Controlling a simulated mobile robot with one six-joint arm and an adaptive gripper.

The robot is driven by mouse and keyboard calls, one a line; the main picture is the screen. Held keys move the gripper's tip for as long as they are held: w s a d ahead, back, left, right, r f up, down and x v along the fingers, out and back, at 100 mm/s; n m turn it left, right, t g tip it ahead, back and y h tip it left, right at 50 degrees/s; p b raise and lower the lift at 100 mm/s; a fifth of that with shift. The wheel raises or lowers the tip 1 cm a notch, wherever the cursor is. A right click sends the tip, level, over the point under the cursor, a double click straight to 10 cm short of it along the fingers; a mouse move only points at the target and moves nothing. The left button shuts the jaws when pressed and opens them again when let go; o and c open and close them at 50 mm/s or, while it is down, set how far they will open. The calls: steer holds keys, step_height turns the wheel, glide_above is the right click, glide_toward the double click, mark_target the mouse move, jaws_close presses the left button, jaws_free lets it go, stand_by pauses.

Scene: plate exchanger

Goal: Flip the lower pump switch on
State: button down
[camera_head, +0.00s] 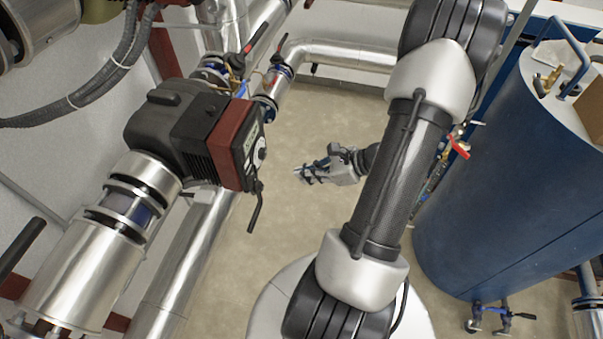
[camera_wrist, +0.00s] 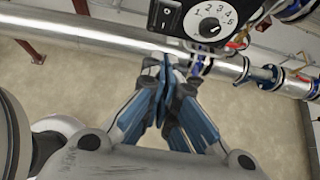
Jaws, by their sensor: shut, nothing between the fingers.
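A dark pump (camera_head: 165,125) with a red control box (camera_head: 238,145) sits on the silver pipework at the left of the head view.
A silver pipe (camera_wrist: 110,38) crosses behind my fingertips in the wrist view. A black lever (camera_head: 256,206) hangs below the control box. A large blue tank (camera_head: 500,190) stands at the right. Bare floor (camera_head: 300,125) lies between pipework and tank.

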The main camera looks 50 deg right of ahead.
steer(key=r+g+p, duration=0.1)
steer(key=w+g+h+p, duration=0.1)
steer(key=g, duration=0.1)
steer(key=shift+a+r+p, duration=0.3)
steer(key=shift+r, duration=0.05)
steer(key=shift+w, duration=0.1)
